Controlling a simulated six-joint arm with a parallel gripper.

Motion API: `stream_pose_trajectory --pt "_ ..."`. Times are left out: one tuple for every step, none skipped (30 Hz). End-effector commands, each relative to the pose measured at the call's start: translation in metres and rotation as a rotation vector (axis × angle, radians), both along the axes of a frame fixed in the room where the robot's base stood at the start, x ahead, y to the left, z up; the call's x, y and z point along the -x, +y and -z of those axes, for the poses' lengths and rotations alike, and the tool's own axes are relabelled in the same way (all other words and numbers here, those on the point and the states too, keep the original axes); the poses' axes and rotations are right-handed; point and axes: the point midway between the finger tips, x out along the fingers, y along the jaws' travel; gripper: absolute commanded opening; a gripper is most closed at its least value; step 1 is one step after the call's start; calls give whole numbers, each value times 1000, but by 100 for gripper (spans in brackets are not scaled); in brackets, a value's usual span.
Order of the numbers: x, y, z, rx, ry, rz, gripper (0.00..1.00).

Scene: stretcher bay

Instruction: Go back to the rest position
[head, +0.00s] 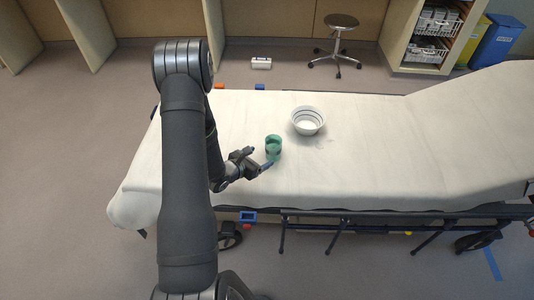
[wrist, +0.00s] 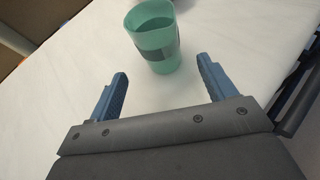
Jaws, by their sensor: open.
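My gripper (head: 260,158) is low over the stretcher's white sheet, left of a green cup. In the wrist view, my gripper (wrist: 162,82) shows two blue fingers spread wide with nothing between them. The green cup (head: 273,149) stands upright on the sheet, close to the fingertips. The cup also shows in the wrist view (wrist: 155,40), just beyond the fingers, with a dark grey band around it. My arm hides part of the stretcher's left end in the head view.
A white bowl with dark rings (head: 308,121) stands on the stretcher (head: 380,150), behind and right of the cup. The right part of the sheet is bare. A stool (head: 340,22), a small white box (head: 261,63) and a shelf unit (head: 430,35) are on the floor behind.

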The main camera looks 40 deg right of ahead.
Motion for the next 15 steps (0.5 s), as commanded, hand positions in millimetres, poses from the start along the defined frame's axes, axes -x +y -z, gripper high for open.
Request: stream_pose_trajectory --pt "-1 7 -3 0 -1 -3 77" --pt "0 10 -5 0 -2 -1 77" --pt "1 14 -6 0 0 -1 77" --pt "1 16 -6 -1 0 -1 77" --pt "2 17 -7 -1 0 -1 77" --pt "2 19 -8 0 0 -1 77" --pt "2 20 -8 0 0 -1 77" --pt "2 20 -8 0 0 -1 77" --pt "2 20 -9 0 0 -1 77" --pt "2 21 -9 0 0 0 77" --pt "2 21 -9 0 0 0 77" --pt "2 20 -9 0 0 0 77" --pt "2 20 -9 0 -1 0 77" --pt "2 20 -9 0 0 0 77" --pt "2 20 -9 0 -1 0 77"
